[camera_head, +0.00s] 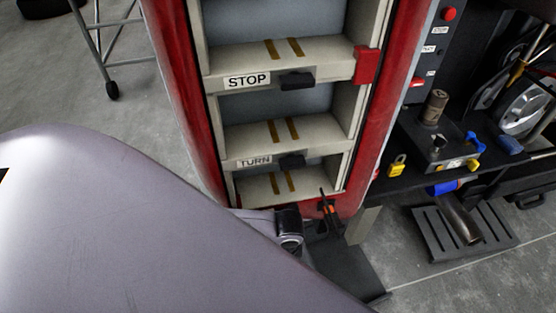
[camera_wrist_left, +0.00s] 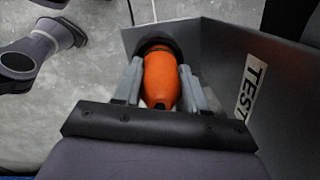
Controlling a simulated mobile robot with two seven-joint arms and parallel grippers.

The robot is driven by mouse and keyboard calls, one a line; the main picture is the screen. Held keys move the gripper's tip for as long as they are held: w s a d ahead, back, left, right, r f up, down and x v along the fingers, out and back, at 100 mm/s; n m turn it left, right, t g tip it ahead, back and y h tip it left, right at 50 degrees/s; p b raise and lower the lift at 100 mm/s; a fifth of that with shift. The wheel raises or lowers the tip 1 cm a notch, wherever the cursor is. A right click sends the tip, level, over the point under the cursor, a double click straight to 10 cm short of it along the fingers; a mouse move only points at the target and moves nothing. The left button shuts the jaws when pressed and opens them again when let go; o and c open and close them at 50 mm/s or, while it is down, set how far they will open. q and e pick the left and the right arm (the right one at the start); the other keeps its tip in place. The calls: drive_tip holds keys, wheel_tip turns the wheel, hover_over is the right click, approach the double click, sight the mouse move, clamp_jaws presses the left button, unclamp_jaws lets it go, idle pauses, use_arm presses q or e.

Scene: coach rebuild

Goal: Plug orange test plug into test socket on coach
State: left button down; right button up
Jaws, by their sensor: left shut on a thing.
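The orange test plug (camera_wrist_left: 160,82) is between the two grey fingers of my left gripper (camera_wrist_left: 161,68), which is shut on it. The plug's far end meets a dark round ring, the test socket (camera_wrist_left: 146,45), on a grey panel. The plug hides most of the socket, so I cannot tell how deep it sits. A "TEST" label (camera_wrist_left: 251,92) is on the panel to the right. In the head view, a small orange part of the plug (camera_head: 328,210) shows at the foot of the red coach frame (camera_head: 186,110). My right gripper is not in view.
Coach steps with "STOP" (camera_head: 247,81) and "TURN" labels rise above the plug. A dark bench (camera_head: 405,185) with tools and a yellow padlock (camera_head: 397,167) stands right. A wheeled metal stand (camera_head: 112,60) is at upper left. My arm covers the lower left.

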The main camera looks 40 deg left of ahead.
use_arm(q)
drive_tip(key=shift+f, duration=0.2)
drive_tip(key=c, duration=0.9)
unclamp_jaws()
